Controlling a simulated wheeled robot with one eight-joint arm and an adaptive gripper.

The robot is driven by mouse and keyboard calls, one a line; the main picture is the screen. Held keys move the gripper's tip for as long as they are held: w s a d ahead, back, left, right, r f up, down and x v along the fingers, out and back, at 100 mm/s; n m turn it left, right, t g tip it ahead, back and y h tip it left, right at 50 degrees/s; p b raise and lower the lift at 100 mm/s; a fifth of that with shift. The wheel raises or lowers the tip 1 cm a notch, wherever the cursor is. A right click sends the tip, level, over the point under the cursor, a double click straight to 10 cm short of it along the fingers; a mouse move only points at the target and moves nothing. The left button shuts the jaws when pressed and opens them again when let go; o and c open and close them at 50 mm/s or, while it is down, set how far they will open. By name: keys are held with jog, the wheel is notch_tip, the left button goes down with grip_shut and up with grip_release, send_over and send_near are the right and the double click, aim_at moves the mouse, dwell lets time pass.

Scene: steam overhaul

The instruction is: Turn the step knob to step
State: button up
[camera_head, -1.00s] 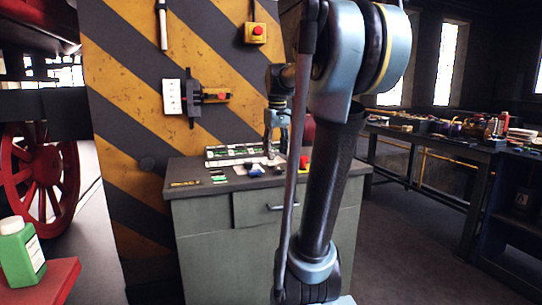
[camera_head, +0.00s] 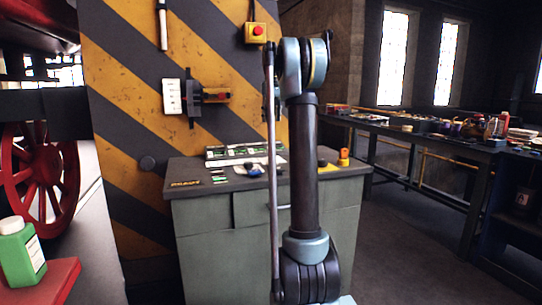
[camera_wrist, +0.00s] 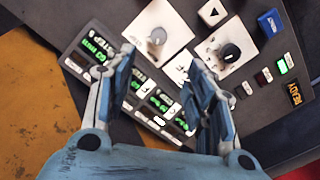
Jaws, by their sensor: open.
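In the wrist view a black knob (camera_wrist: 229,52) with a pale mark stands on a white plate, beyond my right finger and apart from it. A grey round knob or button (camera_wrist: 157,37) sits on another white plate, ahead of the gap between my fingers. I cannot read which of them is labelled as the step knob. My gripper (camera_wrist: 157,56) is open and empty above the console. Green-lit displays (camera_wrist: 95,46) marked with STEP labels lie below and between the fingers. In the head view the console (camera_head: 190,171) shows, but my arm hides most of my gripper.
A blue key (camera_wrist: 271,23), an arrow button (camera_wrist: 212,13) and a READY light (camera_wrist: 295,93) are near the knobs. The striped wall (camera_head: 130,60) rises behind the console and carries a switch box (camera_head: 213,95) and a red button (camera_head: 256,29). A workbench (camera_head: 440,138) stands right.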

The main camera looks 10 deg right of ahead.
aim_at(272, 157)
jog(key=f, duration=1.7)
jog(key=shift+w+f, duration=0.2)
jog(key=shift+f, duration=0.05)
jog(key=shift+c, duration=0.3)
jog(key=c, duration=1)
